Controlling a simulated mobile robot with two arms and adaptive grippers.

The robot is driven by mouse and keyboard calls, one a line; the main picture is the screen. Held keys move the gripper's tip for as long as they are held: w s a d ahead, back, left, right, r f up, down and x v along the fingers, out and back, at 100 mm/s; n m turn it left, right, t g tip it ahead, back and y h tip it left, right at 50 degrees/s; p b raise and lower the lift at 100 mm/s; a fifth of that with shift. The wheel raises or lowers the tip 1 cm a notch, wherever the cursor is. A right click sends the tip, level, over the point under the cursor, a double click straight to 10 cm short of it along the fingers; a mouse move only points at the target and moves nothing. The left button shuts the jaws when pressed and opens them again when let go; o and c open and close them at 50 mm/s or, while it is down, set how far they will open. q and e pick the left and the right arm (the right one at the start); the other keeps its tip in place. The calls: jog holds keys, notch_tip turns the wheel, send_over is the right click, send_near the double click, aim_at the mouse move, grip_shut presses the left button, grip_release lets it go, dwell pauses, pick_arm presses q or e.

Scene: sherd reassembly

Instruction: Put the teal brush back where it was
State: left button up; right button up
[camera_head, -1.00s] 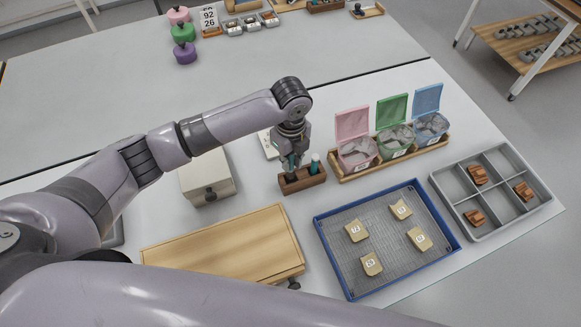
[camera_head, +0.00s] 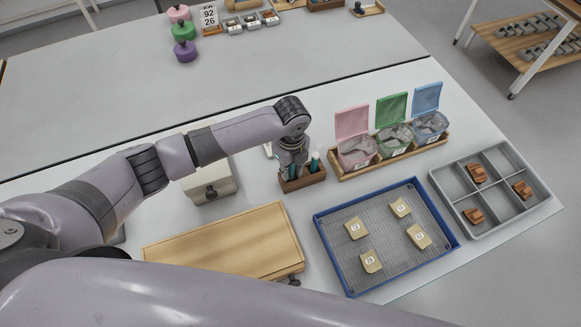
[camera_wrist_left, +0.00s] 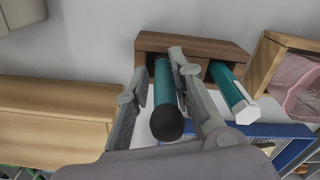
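The teal brush (camera_wrist_left: 163,84), with a black rounded end, stands between the fingers of my left gripper (camera_head: 290,168). In the left wrist view the fingertips (camera_wrist_left: 159,62) lie close along both sides of the brush and appear shut on it. The brush points down at a slot of the small dark wooden holder (camera_head: 303,182), which also shows in the left wrist view (camera_wrist_left: 222,48). Its lower end is hidden, so how deep it sits cannot be told. A second teal tool with a white end (camera_wrist_left: 232,92) stands in the holder's right slot. My right gripper is not in view.
Pink, green and blue lidded bins (camera_head: 393,147) stand open right of the holder. A blue-rimmed tray (camera_head: 334,259) with tan sherds and a grey divided tray (camera_head: 507,208) lie in front and right. A wooden board (camera_head: 225,245) and a pale box (camera_head: 208,180) are left.

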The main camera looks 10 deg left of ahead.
pick_arm(q)
jog(key=shift+o, duration=1.1)
notch_tip(320, 180, up, 12)
jog(key=shift+r+b, duration=0.15)
jog(key=shift+b, duration=0.4)
